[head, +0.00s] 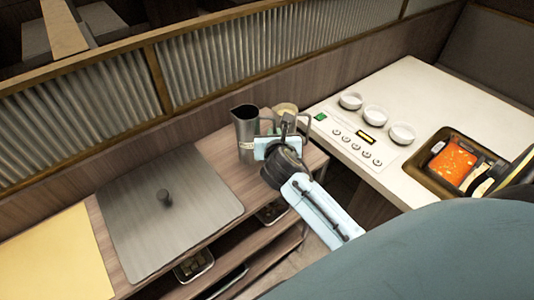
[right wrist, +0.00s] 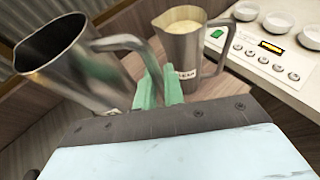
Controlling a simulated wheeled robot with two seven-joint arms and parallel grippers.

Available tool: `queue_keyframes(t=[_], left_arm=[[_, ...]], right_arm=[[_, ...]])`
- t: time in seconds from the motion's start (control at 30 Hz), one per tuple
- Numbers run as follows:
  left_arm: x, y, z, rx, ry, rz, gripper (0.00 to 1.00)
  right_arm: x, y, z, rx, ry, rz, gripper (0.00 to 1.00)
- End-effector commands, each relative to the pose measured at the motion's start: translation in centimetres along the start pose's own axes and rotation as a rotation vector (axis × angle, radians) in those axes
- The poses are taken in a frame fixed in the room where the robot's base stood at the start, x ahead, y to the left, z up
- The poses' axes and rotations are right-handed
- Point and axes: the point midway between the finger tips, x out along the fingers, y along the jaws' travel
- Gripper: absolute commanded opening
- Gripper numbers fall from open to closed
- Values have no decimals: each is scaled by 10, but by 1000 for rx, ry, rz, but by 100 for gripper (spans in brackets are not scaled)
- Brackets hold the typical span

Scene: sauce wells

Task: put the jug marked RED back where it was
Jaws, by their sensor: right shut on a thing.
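A tall steel jug (head: 246,131) with a dark, empty-looking inside is at the right end of the wooden shelf unit. It also shows at the left of the right wrist view (right wrist: 92,78). Its pale label is too small to read. My right gripper (right wrist: 158,88) is shut on its handle; in the head view the gripper (head: 284,136) is right of the jug. I cannot tell whether its base touches the wood. A second steel jug (right wrist: 182,55) with pale contents and a partly hidden label stands just beyond the fingers. My left gripper is not in view.
A white counter (head: 440,92) at right carries three white bowls (head: 351,101), a button panel (head: 357,143) and a tray (head: 438,183) with orange-red food. A grey lid with a knob (head: 185,225) and a yellow board (head: 45,262) cover the shelf unit's left. A ribbed partition stands behind.

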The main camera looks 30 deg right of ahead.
Motion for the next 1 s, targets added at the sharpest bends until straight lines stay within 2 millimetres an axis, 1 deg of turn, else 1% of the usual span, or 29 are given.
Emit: queue_keyframes(t=[0.03, 0.27, 0.47, 0.73, 0.87, 0.9, 1.0], left_arm=[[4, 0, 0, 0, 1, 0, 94], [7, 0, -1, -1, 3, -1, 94], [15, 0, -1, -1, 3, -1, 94], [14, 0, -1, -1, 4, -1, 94], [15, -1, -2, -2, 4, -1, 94], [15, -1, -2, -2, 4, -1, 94], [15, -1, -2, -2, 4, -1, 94]], right_arm=[[4, 0, -10, 2, 2, 0, 0], [11, 1, -26, 1, 0, 1, 0], [22, 1, -52, 2, 1, 1, 0], [22, 1, -52, 2, -2, 3, 0], [24, 1, -55, 1, -2, 2, 0], [24, 1, -56, 0, -1, 2, 13], [24, 1, -56, 1, -1, 2, 26]])
